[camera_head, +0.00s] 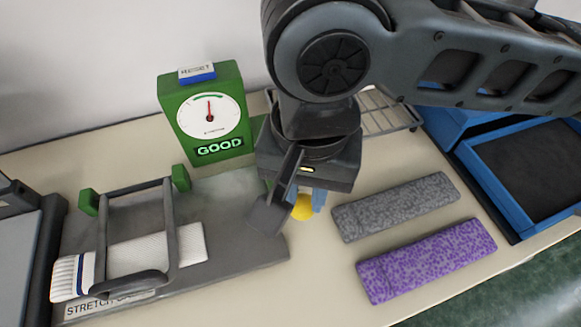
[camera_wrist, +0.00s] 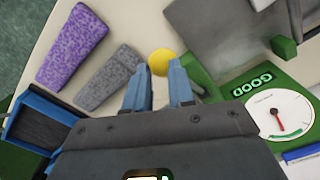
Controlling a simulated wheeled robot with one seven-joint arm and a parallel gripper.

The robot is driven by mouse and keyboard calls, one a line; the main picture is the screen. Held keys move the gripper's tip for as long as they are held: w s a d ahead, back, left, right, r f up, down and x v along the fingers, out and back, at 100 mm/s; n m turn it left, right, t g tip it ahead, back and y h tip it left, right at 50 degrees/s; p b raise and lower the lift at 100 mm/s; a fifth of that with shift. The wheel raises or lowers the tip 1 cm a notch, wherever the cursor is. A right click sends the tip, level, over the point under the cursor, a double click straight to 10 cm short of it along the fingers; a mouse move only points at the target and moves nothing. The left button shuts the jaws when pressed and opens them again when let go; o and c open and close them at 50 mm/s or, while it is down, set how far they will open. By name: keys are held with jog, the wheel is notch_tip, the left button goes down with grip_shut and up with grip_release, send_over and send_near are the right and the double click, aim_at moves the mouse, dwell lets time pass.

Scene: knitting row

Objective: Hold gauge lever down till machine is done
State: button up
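The green gauge box (camera_head: 228,100) has a round dial with a red needle pointing nearly straight up, and a lit GOOD sign (camera_head: 219,146). Its grey plate (camera_head: 215,262) carries a white ribbed-cuff sock (camera_head: 187,243) under a grey frame. A yellow ball-shaped knob (camera_head: 303,208) shows right of the plate, beside a dark grey bar (camera_head: 277,203); how they join is hidden. My gripper (camera_wrist: 160,72) points down at the knob, its blue fingers apart. The knob also shows in the wrist view (camera_wrist: 162,60), at the fingertips; I cannot tell whether they touch it.
A grey speckled folded piece (camera_head: 395,205) and a purple one (camera_head: 427,260) lie right of my gripper. A blue tray (camera_head: 470,175) is at far right, a wire rack (camera_head: 385,112) behind. A block labelled RESET (camera_head: 197,73) sits on the gauge box.

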jog(key=shift+r+p, duration=2.1)
jog(key=shift+r, duration=0.2)
jog(key=shift+r+p, duration=0.4)
jog(key=shift+r, duration=0.65)
